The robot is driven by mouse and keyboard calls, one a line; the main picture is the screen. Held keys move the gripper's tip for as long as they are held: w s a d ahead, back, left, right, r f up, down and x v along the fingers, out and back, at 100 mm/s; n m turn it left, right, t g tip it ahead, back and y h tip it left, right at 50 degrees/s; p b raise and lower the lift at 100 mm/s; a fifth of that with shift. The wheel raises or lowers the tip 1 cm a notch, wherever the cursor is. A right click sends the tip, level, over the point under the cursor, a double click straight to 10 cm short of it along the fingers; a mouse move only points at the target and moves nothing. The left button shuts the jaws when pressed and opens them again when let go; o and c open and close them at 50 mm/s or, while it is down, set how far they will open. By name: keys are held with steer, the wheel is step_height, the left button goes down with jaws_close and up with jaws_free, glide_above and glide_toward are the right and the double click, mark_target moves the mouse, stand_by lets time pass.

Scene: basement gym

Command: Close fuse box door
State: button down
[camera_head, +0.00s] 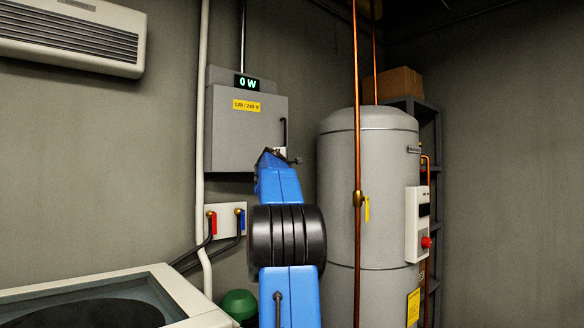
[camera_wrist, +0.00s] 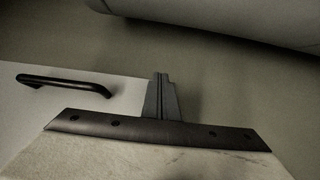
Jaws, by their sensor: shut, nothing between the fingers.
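The grey fuse box (camera_head: 228,76) hangs on the back wall, with a lit "0 W" display at its top. Its grey door (camera_head: 235,140) carries a yellow voltage label and covers the front. The door looks shut or nearly so; I cannot tell whether a small gap remains. Its black handle (camera_head: 283,132) is upright at the right edge, and shows in the wrist view (camera_wrist: 64,83) at left. My gripper (camera_head: 283,156) is at the door's lower right corner, just below the handle. Its fingers are together (camera_wrist: 161,97) and empty, beside the door edge. Contact cannot be told.
A tall grey water heater (camera_head: 338,190) with a copper pipe (camera_head: 357,120) stands close right of my arm. A white pipe (camera_head: 201,120) runs left of the box. Valves on a plate (camera_head: 227,222) sit below. A light-framed unit (camera_head: 170,290) is at lower left.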

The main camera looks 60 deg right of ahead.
steer(key=w, duration=0.1)
steer(key=w+d, duration=0.1)
steer(key=w, duration=0.1)
steer(key=shift+w+d, duration=0.2)
steer(key=shift+d, duration=0.15)
steer(key=shift+w+d+r, duration=0.1)
steer(key=shift+w+d, duration=0.1)
steer(key=shift+w, duration=0.5)
